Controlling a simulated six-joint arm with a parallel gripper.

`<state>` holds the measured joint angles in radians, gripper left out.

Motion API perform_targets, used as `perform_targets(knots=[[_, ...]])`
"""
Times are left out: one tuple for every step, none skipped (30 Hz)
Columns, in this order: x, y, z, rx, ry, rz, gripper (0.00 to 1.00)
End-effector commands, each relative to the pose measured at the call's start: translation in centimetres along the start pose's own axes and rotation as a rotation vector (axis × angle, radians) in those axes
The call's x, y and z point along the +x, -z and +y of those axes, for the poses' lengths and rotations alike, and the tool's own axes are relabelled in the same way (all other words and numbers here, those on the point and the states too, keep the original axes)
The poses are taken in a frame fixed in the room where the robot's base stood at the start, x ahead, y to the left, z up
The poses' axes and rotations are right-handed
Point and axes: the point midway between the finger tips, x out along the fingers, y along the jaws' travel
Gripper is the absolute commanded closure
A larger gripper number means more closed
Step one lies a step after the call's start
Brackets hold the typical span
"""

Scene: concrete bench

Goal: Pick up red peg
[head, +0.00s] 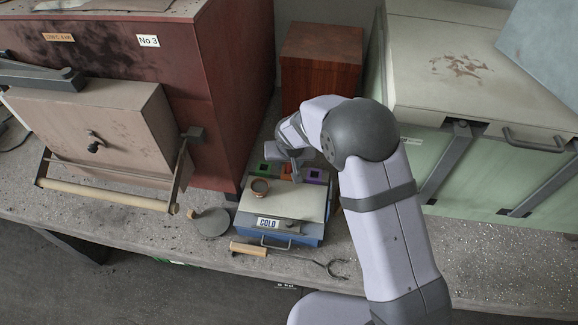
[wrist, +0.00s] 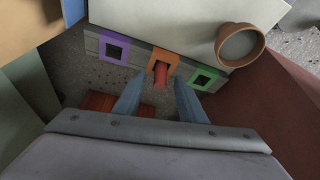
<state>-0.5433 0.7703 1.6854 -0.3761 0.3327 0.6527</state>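The red peg (wrist: 160,79) shows in the wrist view, seated in the orange-framed hole (wrist: 172,58) of a grey strip and sticking out of it. My gripper (wrist: 159,84) is open. Its two fingers stand to the left and right of the peg with a visible gap on each side. In the head view my gripper (head: 296,172) is over the strip behind the blue box, and a bit of red (head: 287,169) shows beside it. The peg's full shape is partly hidden there by the arm.
The purple-framed (wrist: 115,47) and green-framed (wrist: 205,78) holes look empty. A clay pot (wrist: 240,45) stands on the lid of the box marked COLD (head: 285,205). A red cabinet (head: 225,90) is at left, a wooden box (head: 320,58) behind. A fork tool (head: 300,257) lies in front.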

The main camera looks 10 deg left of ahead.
Motion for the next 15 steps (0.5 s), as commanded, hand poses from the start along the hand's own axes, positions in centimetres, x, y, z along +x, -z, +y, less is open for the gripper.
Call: perform_targets(knots=[[0.37, -0.03, 0.05, 0.000, -0.001, -0.002, 0.63], [0.56, -0.03, 0.04, 0.001, -0.001, -0.002, 0.63], [0.74, 0.00, 0.03, 0.002, 0.000, -0.001, 0.63], [0.84, 0.01, 0.03, 0.002, 0.000, 0.000, 0.63], [0.93, 0.01, 0.02, 0.002, 0.000, 0.000, 0.63], [1.01, 0.00, 0.02, 0.002, 0.000, 0.000, 0.63], [1.04, -0.01, 0.02, 0.002, 0.000, 0.000, 0.63], [1.06, -0.01, 0.02, 0.002, 0.000, 0.000, 0.63], [1.06, -0.01, 0.02, 0.002, 0.000, 0.000, 0.63], [1.06, -0.01, 0.02, 0.002, 0.000, 0.000, 0.63], [1.05, -0.01, 0.02, 0.002, 0.000, 0.000, 0.63], [1.05, -0.01, 0.02, 0.002, 0.000, 0.000, 0.63], [1.04, -0.01, 0.02, 0.002, 0.000, 0.000, 0.68], [1.04, -0.01, 0.02, 0.002, 0.000, 0.000, 0.75], [1.04, -0.02, 0.02, 0.001, 0.000, 0.000, 0.84]])
